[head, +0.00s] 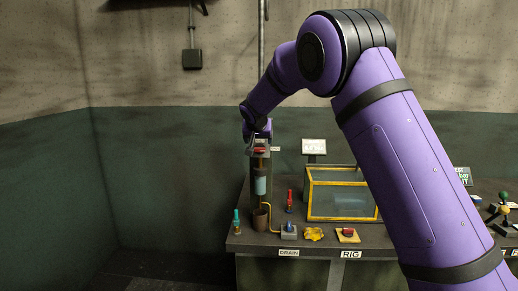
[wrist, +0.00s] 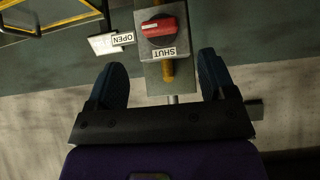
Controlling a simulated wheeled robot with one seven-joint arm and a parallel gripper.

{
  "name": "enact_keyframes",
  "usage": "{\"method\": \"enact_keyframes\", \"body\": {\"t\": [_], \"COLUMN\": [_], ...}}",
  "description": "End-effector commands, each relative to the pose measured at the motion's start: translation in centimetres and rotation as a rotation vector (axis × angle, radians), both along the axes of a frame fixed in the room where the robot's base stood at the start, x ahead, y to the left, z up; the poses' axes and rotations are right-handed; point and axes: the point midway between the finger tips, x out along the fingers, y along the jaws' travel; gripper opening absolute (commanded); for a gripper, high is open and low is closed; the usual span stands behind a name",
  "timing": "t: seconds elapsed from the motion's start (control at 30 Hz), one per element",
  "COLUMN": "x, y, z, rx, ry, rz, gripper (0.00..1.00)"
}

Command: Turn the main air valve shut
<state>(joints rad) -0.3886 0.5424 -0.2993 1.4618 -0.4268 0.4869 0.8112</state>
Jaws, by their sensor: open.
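The main air valve has a red handle (wrist: 159,28) on a grey block. A white mark on the handle lies at its left in the wrist view, on the side of the OPEN label (wrist: 123,38). The SHUT label (wrist: 163,52) is below the handle there. In the head view the red handle (head: 259,151) shows small at the top of the upright pipe. My gripper (wrist: 162,80) is open and empty, its two dark fingers spread wide. The handle lies ahead of the fingertips, centred about between them and not gripped. In the head view my arm hides the fingers.
Below the valve stand a blue-grey cylinder (head: 261,186) and a brown cup (head: 261,218). The bench (head: 275,243) also holds a yellow-framed clear box (head: 342,214), a red fitting (head: 290,201), a teal fitting (head: 237,221), a yellow knob (head: 313,234) and a red button (head: 348,233).

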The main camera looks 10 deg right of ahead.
Motion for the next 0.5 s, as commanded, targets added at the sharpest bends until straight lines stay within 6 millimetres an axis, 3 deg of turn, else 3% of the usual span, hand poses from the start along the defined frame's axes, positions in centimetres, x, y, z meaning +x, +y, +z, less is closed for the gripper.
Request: {"method": "enact_keyframes", "body": {"t": [0.27,0.5], "x": [3.2,4.7], "y": [-1.1,-1.5], "z": [-3.5,-4.9], "rx": [0.0,0.0], "ry": [0.001,0.0], "rz": [-0.001,0.0], "gripper": [0.77,0.77]}}
